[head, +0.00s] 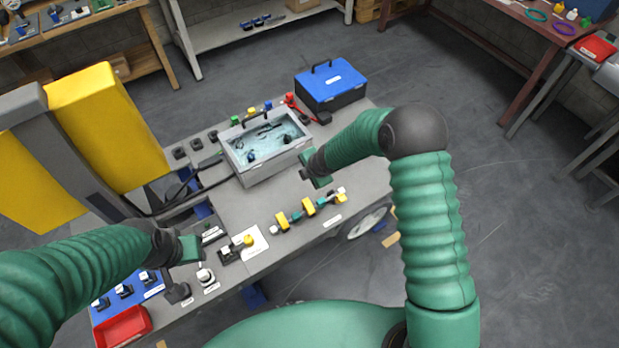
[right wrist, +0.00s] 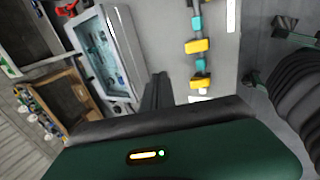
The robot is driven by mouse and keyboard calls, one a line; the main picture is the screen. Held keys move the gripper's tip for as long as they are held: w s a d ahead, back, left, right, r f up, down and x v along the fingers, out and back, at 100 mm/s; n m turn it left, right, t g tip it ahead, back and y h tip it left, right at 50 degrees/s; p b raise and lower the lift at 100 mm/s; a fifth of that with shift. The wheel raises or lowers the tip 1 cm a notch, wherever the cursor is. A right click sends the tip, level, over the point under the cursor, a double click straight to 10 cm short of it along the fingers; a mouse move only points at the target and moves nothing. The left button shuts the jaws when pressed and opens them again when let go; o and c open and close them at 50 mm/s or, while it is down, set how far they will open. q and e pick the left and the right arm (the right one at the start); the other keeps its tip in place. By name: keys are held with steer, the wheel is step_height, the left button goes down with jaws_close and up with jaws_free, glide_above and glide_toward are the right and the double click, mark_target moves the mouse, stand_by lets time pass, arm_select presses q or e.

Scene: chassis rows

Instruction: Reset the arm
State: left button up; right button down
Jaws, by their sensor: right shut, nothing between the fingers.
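My right arm reaches over the grey bench (head: 235,205), with its gripper (head: 306,175) above the bench top between the open grey case and the row of yellow and teal parts. In the right wrist view its dark fingers (right wrist: 157,88) are together with nothing between them. My left gripper (head: 198,250) is low over the left front of the bench, near a small black-and-white part. Its fingers are too small to make out.
An open grey case (head: 275,165) with a pale blue inside stands at the bench's back. Yellow and teal parts (head: 308,207) lie near the front edge. A red tray (head: 122,326) sits at lower left.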

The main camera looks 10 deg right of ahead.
steer(key=s+d+r+m+g+h+b, duration=0.1)
steer(key=s+d+r+m+h+b, duration=0.1)
steer(key=s+d+r+m, duration=0.7)
arm_select(q)
step_height(320, 180, down, 2)
steer(key=shift+a, duration=0.1)
arm_select(e)
steer(key=s+r+m, duration=0.2)
steer(key=s+m, duration=0.4)
steer(key=s, duration=0.2)
steer(key=s+a+r+m+g, duration=0.1)
steer(key=s+r+m, duration=0.1)
steer(key=s+m, duration=0.5)
steer(key=shift+s+a+r, duration=0.15)
steer(key=shift+s+a, duration=0.15)
steer(key=shift+s, duration=0.4)
steer(key=shift+w+d, duration=0.1)
arm_select(q)
steer(key=shift+d, duration=0.2)
arm_select(e)
steer(key=shift+d, duration=0.1)
arm_select(q)
steer(key=shift+a, duration=0.1)
